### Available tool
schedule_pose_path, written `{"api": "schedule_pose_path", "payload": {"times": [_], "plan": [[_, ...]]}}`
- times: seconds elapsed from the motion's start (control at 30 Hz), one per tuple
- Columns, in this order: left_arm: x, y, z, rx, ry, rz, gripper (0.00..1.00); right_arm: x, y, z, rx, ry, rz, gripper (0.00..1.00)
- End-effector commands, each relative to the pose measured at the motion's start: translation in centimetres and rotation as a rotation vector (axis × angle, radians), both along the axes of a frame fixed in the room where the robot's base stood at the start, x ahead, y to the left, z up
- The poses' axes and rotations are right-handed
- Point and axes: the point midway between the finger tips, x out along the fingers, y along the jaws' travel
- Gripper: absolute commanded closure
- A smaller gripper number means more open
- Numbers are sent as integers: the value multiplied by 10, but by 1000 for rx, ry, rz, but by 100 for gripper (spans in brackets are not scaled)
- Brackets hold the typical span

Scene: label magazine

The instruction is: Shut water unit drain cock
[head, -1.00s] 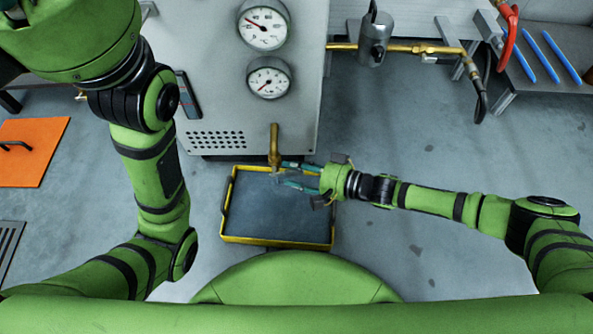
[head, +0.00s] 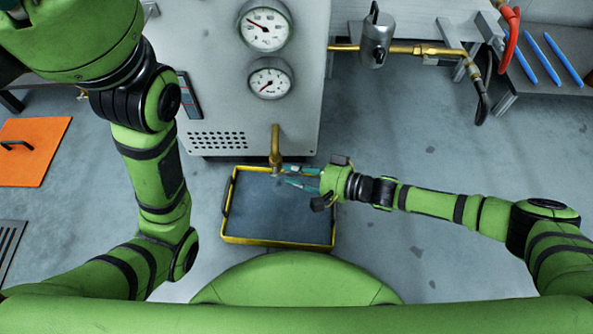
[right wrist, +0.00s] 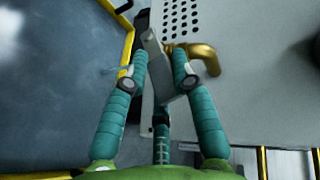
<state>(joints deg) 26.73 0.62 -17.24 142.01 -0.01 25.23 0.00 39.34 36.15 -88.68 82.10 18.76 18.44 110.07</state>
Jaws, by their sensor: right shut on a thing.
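The drain cock's brass pipe (head: 275,145) comes out of the front of the grey water unit (head: 220,90) and bends down over the tray. In the right wrist view the brass pipe (right wrist: 203,55) is behind a flat grey lever (right wrist: 158,68). My right gripper (head: 285,176) comes in from the right, just below the pipe's end. In the right wrist view its teal fingers (right wrist: 160,62) are shut on the lever, one on each side. The cock's inside is hidden. Only my left arm shows at the left; its gripper is out of view.
A dark tray with a yellow rim (head: 278,243) lies on the floor under the cock. Two gauges (head: 268,28) are on the unit. A brass line with a grey canister (head: 375,40) runs at the upper right. The floor right of the tray is clear.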

Motion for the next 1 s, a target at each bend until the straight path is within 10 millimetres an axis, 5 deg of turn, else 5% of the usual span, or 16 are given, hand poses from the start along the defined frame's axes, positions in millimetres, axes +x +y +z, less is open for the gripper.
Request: {"api": "schedule_pose_path", "payload": {"times": [0.67,0.7,1.0], "plan": [[-1,0,1,-1,-6,0,35,10,-8,0,-14,-7,-21,100],[-1,0,1,-1,-6,0,35,10,-8,0,-14,-7,-21,58],[0,1,0,-3,-1,1,35,5,-5,-1,-9,-3,-12,55]]}}
